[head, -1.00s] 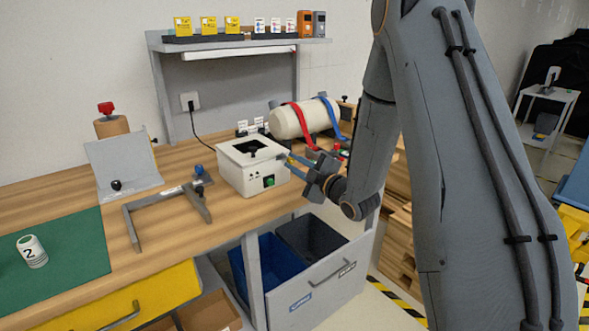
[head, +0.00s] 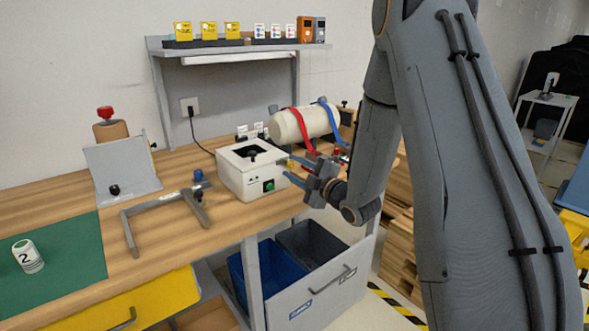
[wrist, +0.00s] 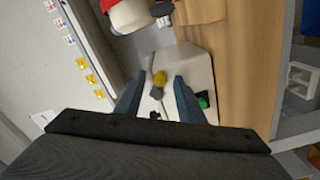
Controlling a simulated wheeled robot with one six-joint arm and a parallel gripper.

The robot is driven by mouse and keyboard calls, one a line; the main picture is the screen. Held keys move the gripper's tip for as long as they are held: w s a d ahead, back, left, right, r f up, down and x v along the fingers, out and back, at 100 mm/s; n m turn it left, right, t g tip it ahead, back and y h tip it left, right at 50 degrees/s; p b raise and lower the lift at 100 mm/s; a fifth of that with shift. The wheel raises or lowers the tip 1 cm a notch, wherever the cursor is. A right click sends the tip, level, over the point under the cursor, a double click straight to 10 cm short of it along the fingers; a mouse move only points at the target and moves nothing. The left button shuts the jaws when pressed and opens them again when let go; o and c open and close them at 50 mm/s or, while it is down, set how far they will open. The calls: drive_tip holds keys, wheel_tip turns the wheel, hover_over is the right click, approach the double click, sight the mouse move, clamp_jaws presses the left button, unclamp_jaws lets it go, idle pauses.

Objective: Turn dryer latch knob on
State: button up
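The dryer is a white box (head: 238,180) on the wooden bench, with a dark opening on top and a green button on its front. In the wrist view the dryer (wrist: 190,62) lies ahead of my gripper. A yellow latch knob (wrist: 159,78) with a small grey part shows on its side, between my fingers in the picture. It is a small yellow spot (head: 291,165) in the head view. My gripper (head: 289,170) is open at the dryer's right side. The fingers (wrist: 155,92) stand either side of the knob; I cannot tell whether they touch it.
A cream tank (head: 303,122) with red and blue straps lies just behind my gripper. A grey clamp frame (head: 160,207) and a tilted grey plate (head: 125,170) stand left of the dryer. Bins (head: 270,270) sit below the bench. A shelf (head: 240,47) runs above.

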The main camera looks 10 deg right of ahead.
drive_tip(key=b+v, duration=0.1)
drive_tip(key=v, duration=0.6)
drive_tip(key=shift+s+b, duration=0.3)
drive_tip(key=shift+s, duration=0.1)
drive_tip(key=shift+w+d+f, duration=0.1)
